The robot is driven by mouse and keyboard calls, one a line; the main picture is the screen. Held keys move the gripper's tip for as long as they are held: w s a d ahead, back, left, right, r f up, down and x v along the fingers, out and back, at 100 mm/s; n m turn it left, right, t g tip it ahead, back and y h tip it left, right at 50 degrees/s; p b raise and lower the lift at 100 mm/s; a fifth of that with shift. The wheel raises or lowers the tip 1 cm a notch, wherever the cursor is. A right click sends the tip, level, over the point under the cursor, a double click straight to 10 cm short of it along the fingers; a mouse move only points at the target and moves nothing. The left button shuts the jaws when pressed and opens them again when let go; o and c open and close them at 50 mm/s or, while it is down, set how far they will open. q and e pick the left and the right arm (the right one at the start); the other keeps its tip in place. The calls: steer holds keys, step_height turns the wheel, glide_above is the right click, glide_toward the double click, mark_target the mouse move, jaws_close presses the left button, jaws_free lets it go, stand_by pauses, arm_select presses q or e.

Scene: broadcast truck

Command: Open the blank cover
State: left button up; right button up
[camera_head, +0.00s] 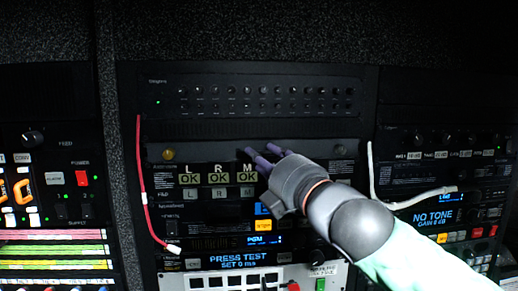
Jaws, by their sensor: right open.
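The blank cover looks to be the plain dark strip (210,153) across the middle of the central rack, with a yellow round fastener (168,155) at its left end and a dark round one (340,150) at its right end. It appears flat against the rack. My right gripper (262,156) comes in from the lower right, with its purple fingers at the middle of this strip. Its jaws are open. Whether the fingers touch the strip is hard to tell. The gripper hides part of the panels below. My left gripper is not in view.
Above the strip is a panel with rows of small knobs (265,97). A red cable (142,185) hangs at the left, a white cable (374,175) at the right.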

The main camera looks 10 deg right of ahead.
mark_target(250, 146)
steer(key=shift+w+a+r, duration=0.15)
steer(key=shift+w+r, duration=0.2)
steer(key=shift+w, duration=0.1)
steer(key=shift+w+a+f, duration=0.1)
steer(key=shift+w+a, duration=0.1)
steer(key=shift+w, duration=0.2)
steer(key=shift+s+d, duration=0.1)
steer(key=shift+s, duration=0.1)
jaws_close()
steer(key=shift+s+r+m+g+h, duration=0.1)
steer(key=shift+r+m+g+h, duration=0.4)
steer(key=shift+g, duration=0.4)
steer(key=shift+r+m+g+p, duration=0.3)
steer(key=shift+r+g+p, duration=0.1)
steer(key=shift+g, duration=0.2)
steer(key=shift+s+r+m+g+h, duration=0.1)
steer(key=shift+r+m+g+h, duration=0.4)
steer(key=shift+g, duration=0.8)
steer(key=shift+r, duration=0.2)
jaws_free()
steer(key=shift+f, duration=0.1)
